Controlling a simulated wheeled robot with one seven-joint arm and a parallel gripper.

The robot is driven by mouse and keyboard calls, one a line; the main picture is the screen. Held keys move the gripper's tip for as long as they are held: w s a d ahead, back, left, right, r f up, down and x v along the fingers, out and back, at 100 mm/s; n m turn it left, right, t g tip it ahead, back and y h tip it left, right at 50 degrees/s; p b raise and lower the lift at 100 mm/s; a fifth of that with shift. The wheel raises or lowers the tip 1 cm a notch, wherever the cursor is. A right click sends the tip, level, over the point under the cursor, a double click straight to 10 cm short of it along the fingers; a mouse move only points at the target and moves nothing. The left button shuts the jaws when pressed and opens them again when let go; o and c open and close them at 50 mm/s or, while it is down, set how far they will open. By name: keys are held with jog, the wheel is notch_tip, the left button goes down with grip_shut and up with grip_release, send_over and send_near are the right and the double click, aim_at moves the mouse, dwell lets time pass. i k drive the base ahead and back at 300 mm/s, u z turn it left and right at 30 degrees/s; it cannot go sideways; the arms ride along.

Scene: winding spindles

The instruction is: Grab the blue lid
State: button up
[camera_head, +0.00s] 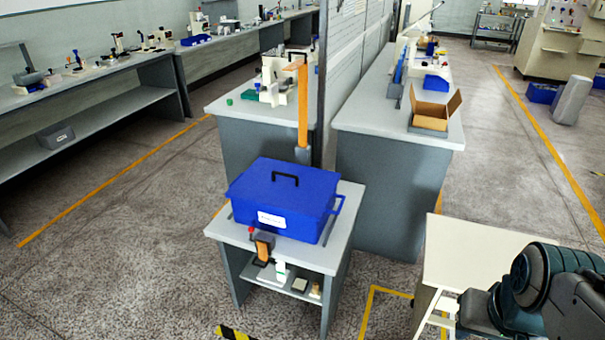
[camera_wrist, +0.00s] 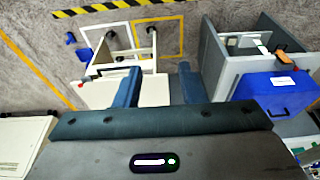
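The blue lid (camera_head: 286,182) lies flat on top of a blue box (camera_head: 300,222) with a white label on its front. The lid has a black handle (camera_head: 285,178) in the middle. The box stands on a small grey table (camera_head: 340,232). In the wrist view, the blue box (camera_wrist: 262,92) is at the right edge, partly cut off. My gripper (camera_wrist: 158,80) has its two fingers spread with nothing between them. It is apart from the lid, to the left of the box in that view. In the head view only my dark arm shows at the lower right.
An orange post (camera_head: 302,112) rises close behind the box. A long grey workbench (camera_head: 385,140) with an open cardboard box (camera_head: 432,112) stands behind to the right. A pale table (camera_head: 490,245) is near my arm. The floor to the left is clear.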

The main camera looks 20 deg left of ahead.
aim_at(305, 192)
jog(key=u, duration=0.25)
jog(key=k, duration=0.45)
jog(key=u, duration=1.5)
jog(key=i, duration=1.1)
jog(key=z, duration=0.45)
jog(key=i, duration=0.8)
jog(key=z, duration=1.05)
jog(key=i, duration=0.25)
jog(key=z, duration=0.2)
